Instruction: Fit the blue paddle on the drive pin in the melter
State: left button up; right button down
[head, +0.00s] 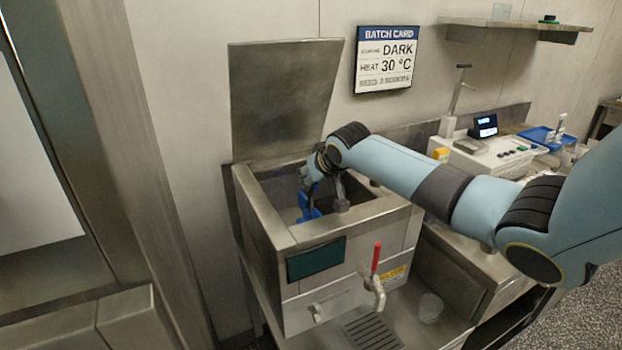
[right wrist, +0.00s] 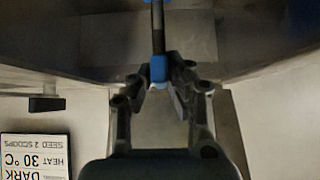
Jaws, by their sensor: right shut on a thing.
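The melter (head: 268,225) is an open steel box with its lid (head: 280,100) raised against the wall. My right arm reaches over its front right side, and the right gripper (head: 310,190) points down into the tank. The blue paddle (head: 308,207) shows inside the opening, below the gripper. In the right wrist view the right gripper (right wrist: 160,85) is shut on the paddle's blue block (right wrist: 158,70), with a dark shaft running up from it. The drive pin cannot be made out, so I cannot tell whether the paddle touches it. My left gripper is not in view.
A red-handled tap (head: 376,270) stands at the melter's front, above a drain grille (head: 372,335), with a clear cup (head: 430,307) beside it. A white scale unit (head: 480,155) and blue tray (head: 547,137) stand to the right. A batch card (head: 385,60) hangs behind.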

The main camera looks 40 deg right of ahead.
jog(key=shift+r+p, duration=0.1)
jog(key=shift+p, duration=0.5)
dwell(0.6)
jog(key=shift+f+b, duration=0.5)
jog(key=shift+f, duration=0.35)
jog(key=shift+r, duration=0.1)
jog(key=shift+r+p, duration=0.5)
jog(key=shift+p, duration=0.9)
dwell(1.3)
jog(key=shift+f+b, duration=0.4)
jog(key=shift+f, duration=0.2)
jog(key=c, duration=1.2)
grip_release()
